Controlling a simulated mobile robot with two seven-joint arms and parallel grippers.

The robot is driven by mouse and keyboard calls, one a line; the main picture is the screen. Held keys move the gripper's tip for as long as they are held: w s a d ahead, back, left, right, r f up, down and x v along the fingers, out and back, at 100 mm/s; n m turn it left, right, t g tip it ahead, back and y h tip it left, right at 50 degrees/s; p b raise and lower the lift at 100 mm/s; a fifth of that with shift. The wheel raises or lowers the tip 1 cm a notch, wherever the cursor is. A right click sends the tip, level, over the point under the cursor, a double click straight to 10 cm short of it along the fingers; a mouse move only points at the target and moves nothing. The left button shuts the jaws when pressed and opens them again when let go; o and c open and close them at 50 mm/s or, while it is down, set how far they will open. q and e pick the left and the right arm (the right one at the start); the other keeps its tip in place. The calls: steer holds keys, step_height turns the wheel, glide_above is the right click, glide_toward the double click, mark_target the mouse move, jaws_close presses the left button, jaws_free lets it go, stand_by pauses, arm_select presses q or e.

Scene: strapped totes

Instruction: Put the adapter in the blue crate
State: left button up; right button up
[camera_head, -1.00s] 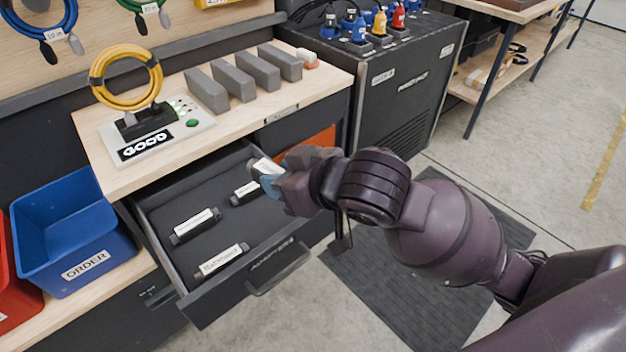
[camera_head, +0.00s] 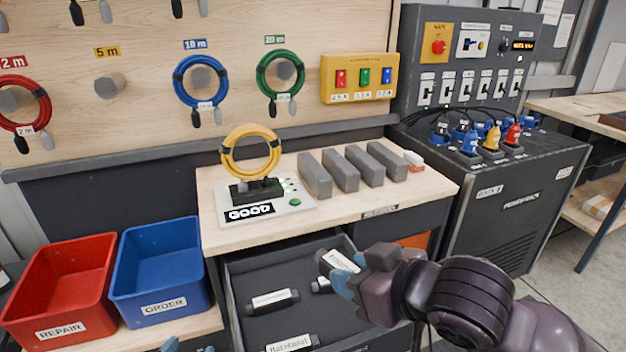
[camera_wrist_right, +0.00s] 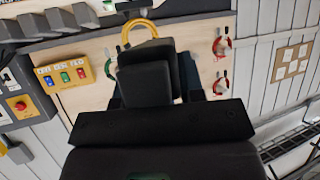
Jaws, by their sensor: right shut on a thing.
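My right gripper (camera_head: 347,279) is shut on an adapter (camera_head: 336,261), a dark piece with a white label, above the back right of the open drawer (camera_head: 232,310). More labelled adapters lie in the drawer: one at the left (camera_head: 272,300), one near the front (camera_head: 290,344), and one partly hidden beside my gripper (camera_head: 321,286). The blue crate (camera_head: 163,307), labelled ORDER, stands left of the drawer and looks empty. Blue tips of my left gripper (camera_head: 188,347) just show at the bottom edge. In the right wrist view the dark gripper parts hide what is held.
A red crate (camera_head: 60,331) labelled REPAIR stands left of the blue one. The bench above the drawer holds a tester (camera_head: 285,208) with a yellow cable coil (camera_head: 251,152) and several grey blocks (camera_head: 340,170). A black power cabinet (camera_head: 510,205) stands at the right.

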arm_select(q)
steer(key=w+d+r+m+t+h, duration=0.1)
steer(key=w+d+r+m+h, duration=0.2)
steer(key=w+d+r, duration=0.45)
steer(key=w+d+r+m+t+h, duration=0.15)
steer(key=d+r+m+h, duration=0.25)
steer(key=r, duration=0.7)
steer(key=w+d+r+m+t+h, duration=0.1)
steer(key=w+d+r+m+h, duration=0.2)
steer(key=w+d+r, duration=0.5)
steer(key=s+d+r+m+g+h, duration=0.3)
steer(key=s+d+r+m+g, duration=0.15)
steer(key=r+m+g, duration=0.3)
steer(key=s+d+r+m+g+h, duration=0.25)
steer(key=d+r+m+g, duration=0.25)
steer(key=r+m+g, duration=0.25)
steer(key=s+d+r+m+g+h, duration=0.3)
steer(key=s+d+r+m+g, duration=0.2)
steer(key=r+m+g, duration=0.3)
steer(key=n+t+y, duration=0.2)
steer(key=n+y, duration=0.6)
steer(key=y, duration=1)
glide_toward(330, 251)
steer(key=shift+g, duration=0.25)
steer(key=x, duration=1)
steer(key=shift+w+d+f, duration=0.1)
steer(key=shift+f, duration=0.2)
